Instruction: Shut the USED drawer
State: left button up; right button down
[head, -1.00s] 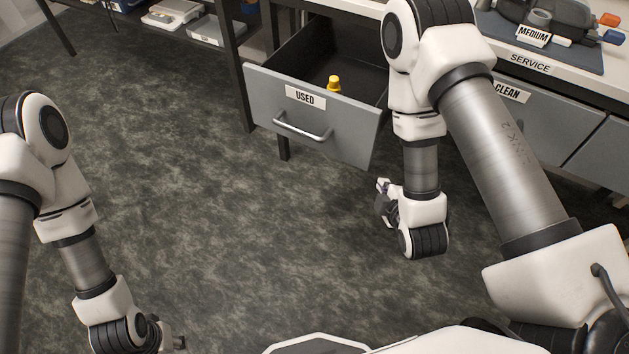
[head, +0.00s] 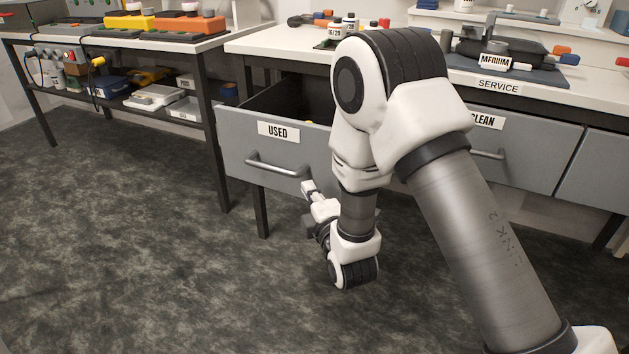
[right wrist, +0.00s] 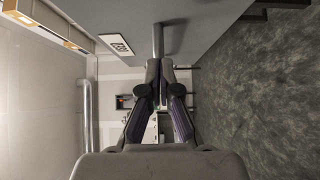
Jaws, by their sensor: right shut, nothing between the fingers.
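The USED drawer (head: 232,150) is pulled out of the bench, with its grey front, white label (head: 278,131) and bar handle (head: 275,168) facing me. My right gripper (head: 308,187) is shut and empty, by the right end of the handle in the head view. In the right wrist view the shut fingertips (right wrist: 160,64) point toward the drawer front (right wrist: 200,18), close to the handle (right wrist: 158,40). I cannot tell whether they touch it. My right arm hides the right part of the drawer. My left gripper is out of view.
The CLEAN drawer (head: 530,158) is shut, to the right of my arm. The white bench top (head: 270,45) carries bottles and equipment. A second table (head: 90,42) with a loaded lower shelf stands at left. The dark floor in front is clear.

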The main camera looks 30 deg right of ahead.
aim_at(310, 167)
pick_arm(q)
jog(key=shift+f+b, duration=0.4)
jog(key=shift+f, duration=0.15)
pick_arm(e)
jog(key=shift+w+d, duration=0.85)
jog(key=shift+w, duration=0.3)
jog(key=shift+w+d, duration=0.8)
jog(key=shift+w, duration=0.3)
jog(key=shift+w+d, duration=0.1)
